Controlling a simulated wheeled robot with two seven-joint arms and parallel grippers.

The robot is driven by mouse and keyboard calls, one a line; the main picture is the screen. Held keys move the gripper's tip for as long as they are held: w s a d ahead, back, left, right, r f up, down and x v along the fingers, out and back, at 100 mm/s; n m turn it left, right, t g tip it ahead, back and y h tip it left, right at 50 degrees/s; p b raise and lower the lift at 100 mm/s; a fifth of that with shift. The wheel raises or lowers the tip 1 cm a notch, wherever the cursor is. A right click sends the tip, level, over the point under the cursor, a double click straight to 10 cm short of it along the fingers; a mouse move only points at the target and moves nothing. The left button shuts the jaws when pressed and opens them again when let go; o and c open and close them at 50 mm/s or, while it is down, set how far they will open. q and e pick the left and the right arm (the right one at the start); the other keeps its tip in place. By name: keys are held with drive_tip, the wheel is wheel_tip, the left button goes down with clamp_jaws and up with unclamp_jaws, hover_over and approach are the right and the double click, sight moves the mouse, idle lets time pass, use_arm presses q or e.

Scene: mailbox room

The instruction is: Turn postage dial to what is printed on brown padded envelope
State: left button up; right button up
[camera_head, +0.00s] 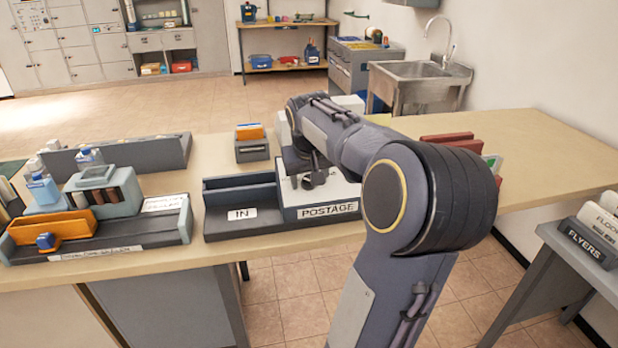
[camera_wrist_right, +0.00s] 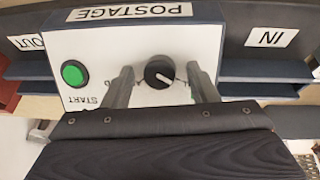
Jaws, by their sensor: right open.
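The white postage machine (camera_head: 300,197) with its POSTAGE label stands on the counter. In the right wrist view its panel (camera_wrist_right: 215,45) appears upside down, with a round black dial (camera_wrist_right: 158,72). The dial's white mark points to the lower right of the picture; the printing around it is mostly hidden by my fingers. My right gripper (camera_wrist_right: 159,78) is open, one finger on each side of the dial; I cannot tell whether they touch it. In the head view my right arm partly covers the machine. I cannot make out a brown padded envelope for certain. My left gripper is out of view.
A green START button (camera_wrist_right: 74,74) sits beside the dial. The IN tray (camera_head: 240,212) adjoins the machine. A small grey holder (camera_head: 252,153) with orange-brown items stands behind. Another station with an orange bin (camera_head: 55,226) is at left. The counter's right end is clear.

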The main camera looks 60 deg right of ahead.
drive_tip(key=c, duration=1)
drive_tip(key=shift+o, duration=0.2)
